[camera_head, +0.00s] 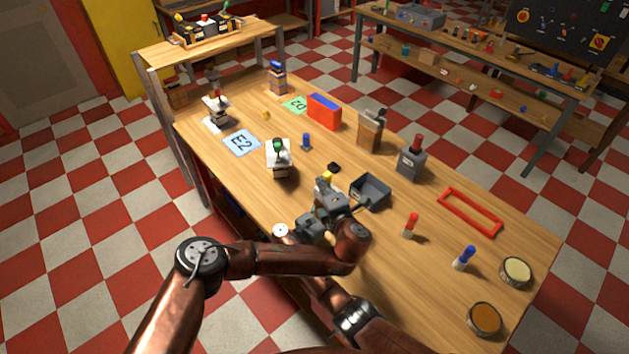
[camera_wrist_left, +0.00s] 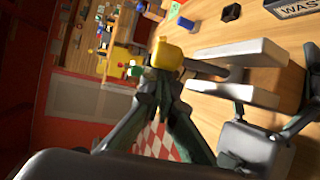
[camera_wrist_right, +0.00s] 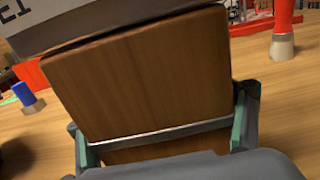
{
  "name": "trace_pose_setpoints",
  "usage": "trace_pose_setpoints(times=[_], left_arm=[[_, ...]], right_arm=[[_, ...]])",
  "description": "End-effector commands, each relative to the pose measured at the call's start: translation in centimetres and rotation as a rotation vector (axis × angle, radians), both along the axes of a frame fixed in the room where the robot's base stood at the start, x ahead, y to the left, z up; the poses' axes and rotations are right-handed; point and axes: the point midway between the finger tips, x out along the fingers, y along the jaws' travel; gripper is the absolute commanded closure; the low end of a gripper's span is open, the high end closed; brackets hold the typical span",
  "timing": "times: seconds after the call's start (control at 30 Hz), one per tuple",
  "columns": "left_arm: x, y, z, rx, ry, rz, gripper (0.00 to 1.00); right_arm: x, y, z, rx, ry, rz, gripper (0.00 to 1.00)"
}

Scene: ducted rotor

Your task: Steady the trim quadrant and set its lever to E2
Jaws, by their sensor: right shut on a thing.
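The trim quadrant shows best in the right wrist view as a wooden block (camera_wrist_right: 140,75) under a grey top with partly cut-off lettering. In the left wrist view its pale plates (camera_wrist_left: 262,52) have a lever between them, ending in a yellow knob (camera_wrist_left: 175,54). The knob also shows in the head view (camera_head: 326,178). My right gripper (camera_wrist_right: 165,130) is shut on the wooden block, one finger on each side. My left gripper (camera_wrist_left: 160,82) has its fingertips together right at the knob; whether they touch it is unclear. The arms hide most of the quadrant in the head view.
A blue E2 card (camera_head: 242,143) lies at the left. A device with a green knob (camera_head: 279,158) stands beyond my grippers. A dark open tray (camera_head: 371,192) is close on the right. A red frame (camera_head: 470,212) and red and blue pegs lie farther right.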

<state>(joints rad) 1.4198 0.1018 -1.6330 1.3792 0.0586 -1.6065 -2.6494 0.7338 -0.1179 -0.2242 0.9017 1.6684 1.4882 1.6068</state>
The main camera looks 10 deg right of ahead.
Motion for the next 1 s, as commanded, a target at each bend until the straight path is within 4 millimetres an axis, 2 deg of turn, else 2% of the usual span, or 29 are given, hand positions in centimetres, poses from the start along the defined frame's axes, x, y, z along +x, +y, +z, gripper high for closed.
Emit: trace_pose_setpoints(times=[0.23, 0.63, 0.87, 1.0], left_arm=[[-1.0, -0.9, 0.1, -0.003, 0.001, -0.009, 1.00], [-1.2, -1.0, 0.0, -0.003, 0.003, -0.009, 1.00], [-1.2, -0.9, 0.0, -0.003, 0.003, -0.009, 1.00], [-0.9, 0.0, 0.0, -0.003, 0.003, -0.007, 1.00]], right_arm=[[0.0, 0.3, -0.1, 0.000, 0.001, 0.005, 0.66], [0.0, 0.3, 0.0, 0.000, 0.001, 0.005, 0.66], [0.0, 0.3, 0.0, 0.000, 0.001, 0.005, 0.66], [0.0, 0.3, 0.0, 0.000, 0.001, 0.005, 0.66]])
